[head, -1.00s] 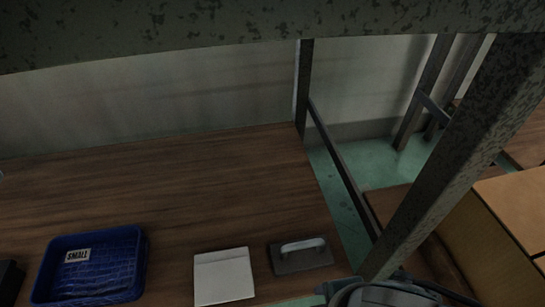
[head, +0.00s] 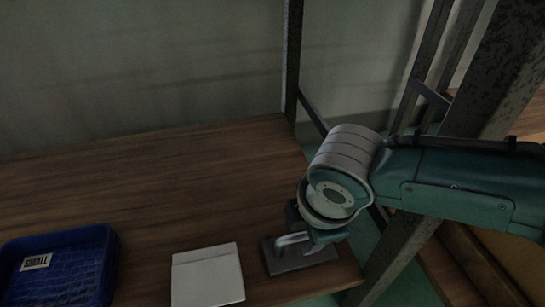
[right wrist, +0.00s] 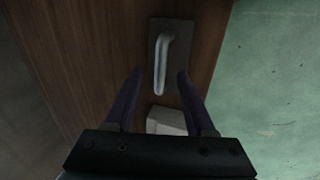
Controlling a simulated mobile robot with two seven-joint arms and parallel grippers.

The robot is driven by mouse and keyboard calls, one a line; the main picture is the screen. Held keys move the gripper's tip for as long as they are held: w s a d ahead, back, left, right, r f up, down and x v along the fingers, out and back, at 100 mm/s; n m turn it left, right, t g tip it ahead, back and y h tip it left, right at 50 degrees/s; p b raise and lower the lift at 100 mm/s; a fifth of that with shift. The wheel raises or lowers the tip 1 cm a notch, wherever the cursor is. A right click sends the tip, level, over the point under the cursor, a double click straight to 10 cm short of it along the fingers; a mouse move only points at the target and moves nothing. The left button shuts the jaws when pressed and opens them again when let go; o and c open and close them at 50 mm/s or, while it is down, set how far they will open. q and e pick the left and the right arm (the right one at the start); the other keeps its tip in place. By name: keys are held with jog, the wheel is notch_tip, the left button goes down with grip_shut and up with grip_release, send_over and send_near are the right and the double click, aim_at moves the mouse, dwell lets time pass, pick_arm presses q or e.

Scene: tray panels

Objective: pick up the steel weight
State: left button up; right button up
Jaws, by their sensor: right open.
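The steel weight, a dark flat plate (head: 296,262) with a pale bar handle on top, lies on the wooden shelf near its right end. It also shows in the right wrist view (right wrist: 184,40), ahead of the fingertips. My right gripper (head: 300,228) is over the weight in the head view, its fingers partly hidden by the wrist. In the right wrist view my right gripper (right wrist: 159,76) is open, with one finger on each side of the handle's near end. No grip on the handle shows. My left gripper is not in view.
A white square panel (head: 207,276) lies just left of the weight. A blue basket (head: 105,262) labelled SMALL stands at the far left. A speckled metal post (head: 400,250) rises at the right. The shelf behind these things is clear.

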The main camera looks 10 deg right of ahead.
aim_at(302, 235)
jog(key=b+x, duration=0.3)
jog(key=x, duration=0.1)
jog(key=shift+f, duration=0.25)
jog(key=shift+r, duration=0.1)
grip_shut()
dwell(0.9)
dwell(0.4)
